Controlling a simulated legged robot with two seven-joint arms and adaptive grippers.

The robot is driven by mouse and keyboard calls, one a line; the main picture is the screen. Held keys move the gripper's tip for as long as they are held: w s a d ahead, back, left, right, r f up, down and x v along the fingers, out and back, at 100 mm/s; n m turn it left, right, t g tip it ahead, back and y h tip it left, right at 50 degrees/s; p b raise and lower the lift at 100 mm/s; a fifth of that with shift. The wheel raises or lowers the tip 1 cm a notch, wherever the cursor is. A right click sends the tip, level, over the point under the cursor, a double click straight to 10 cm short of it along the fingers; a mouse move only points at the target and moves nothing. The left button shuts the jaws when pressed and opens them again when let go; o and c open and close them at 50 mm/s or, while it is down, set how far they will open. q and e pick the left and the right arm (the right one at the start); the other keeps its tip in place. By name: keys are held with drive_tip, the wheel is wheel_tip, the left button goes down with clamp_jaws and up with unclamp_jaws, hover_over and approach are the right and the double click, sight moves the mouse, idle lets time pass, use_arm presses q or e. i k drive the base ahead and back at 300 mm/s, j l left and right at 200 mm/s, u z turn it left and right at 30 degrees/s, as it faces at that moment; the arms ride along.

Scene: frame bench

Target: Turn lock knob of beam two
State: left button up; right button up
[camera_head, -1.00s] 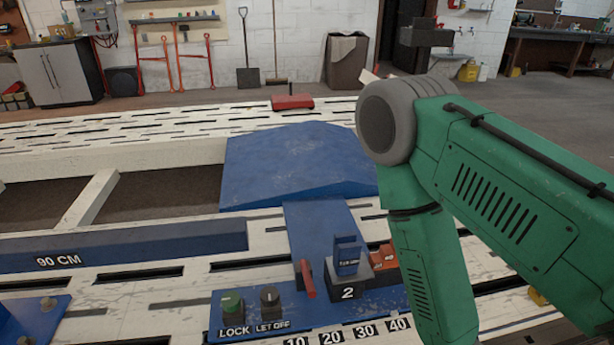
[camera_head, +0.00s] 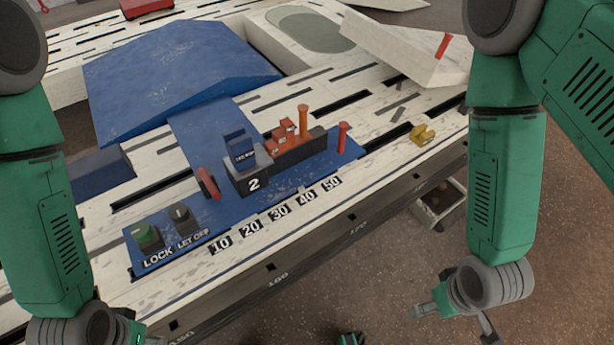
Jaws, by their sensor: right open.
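Beam two's blue control plate (camera_head: 215,215) lies along the bench's front edge. The round green knob (camera_head: 147,236) labelled LOCK is at its left end, beside a black knob (camera_head: 183,216) labelled LET OFF. Both stand uncovered. A red lever (camera_head: 208,183) stands between them and the block marked 2 (camera_head: 248,178). My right gripper (camera_head: 452,325) hangs open and empty off the bench's front edge, far to the right of the LOCK knob. My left gripper (camera_head: 138,340) is at the bottom left, below and near the LOCK knob; the bottom edge cuts it off and its fingers hardly show.
Orange blocks (camera_head: 283,136), an orange peg (camera_head: 303,121) and a red peg (camera_head: 342,136) stand on the plate's right part. A blue ramp (camera_head: 170,75) rises behind. A yellow piece (camera_head: 423,134) lies farther right.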

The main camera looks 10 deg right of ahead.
sight(141, 232)
drive_tip(key=u, duration=1.25)
